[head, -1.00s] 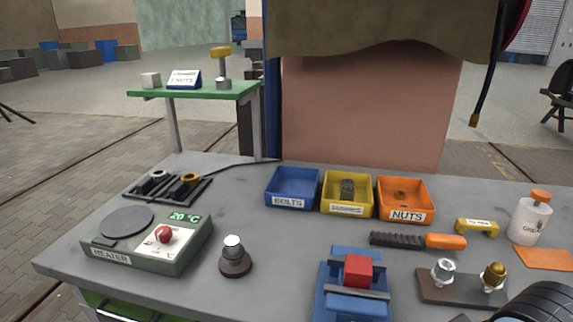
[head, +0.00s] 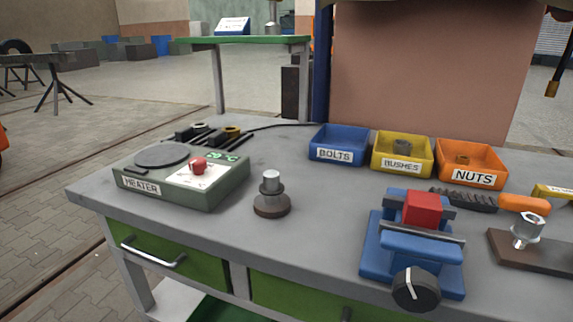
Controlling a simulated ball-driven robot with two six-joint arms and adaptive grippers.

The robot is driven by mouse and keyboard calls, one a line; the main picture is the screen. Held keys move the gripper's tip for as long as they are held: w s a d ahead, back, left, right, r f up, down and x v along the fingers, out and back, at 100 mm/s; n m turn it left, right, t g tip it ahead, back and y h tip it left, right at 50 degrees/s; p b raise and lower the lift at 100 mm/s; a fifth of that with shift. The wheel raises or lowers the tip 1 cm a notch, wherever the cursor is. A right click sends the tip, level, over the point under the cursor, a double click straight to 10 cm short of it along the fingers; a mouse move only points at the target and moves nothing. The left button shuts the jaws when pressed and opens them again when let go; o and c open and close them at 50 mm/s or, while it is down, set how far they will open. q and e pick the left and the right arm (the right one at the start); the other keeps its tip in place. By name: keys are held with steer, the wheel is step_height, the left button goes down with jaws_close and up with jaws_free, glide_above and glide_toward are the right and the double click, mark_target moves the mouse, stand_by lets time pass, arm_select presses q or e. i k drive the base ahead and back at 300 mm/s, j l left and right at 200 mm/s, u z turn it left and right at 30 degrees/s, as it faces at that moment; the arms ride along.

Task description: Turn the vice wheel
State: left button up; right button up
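The blue vice (head: 420,247) stands at the front edge of the grey workbench, right of the middle in the head view. A red block (head: 422,209) sits between its jaws. The vice wheel (head: 416,289), a dark round knob with a light mark on its face, is on the vice's front side. It faces me and nothing covers it. Neither of my grippers is in view.
A heater (head: 182,177) and a dark round stand with a metal pin (head: 271,195) are left of the vice. Bins for bolts (head: 339,145), bushes (head: 401,153) and nuts (head: 471,163) stand behind. A brown plate with a bolt (head: 527,232) is close on the right.

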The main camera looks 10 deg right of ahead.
mark_target(414, 289)
steer(key=z, duration=1.05)
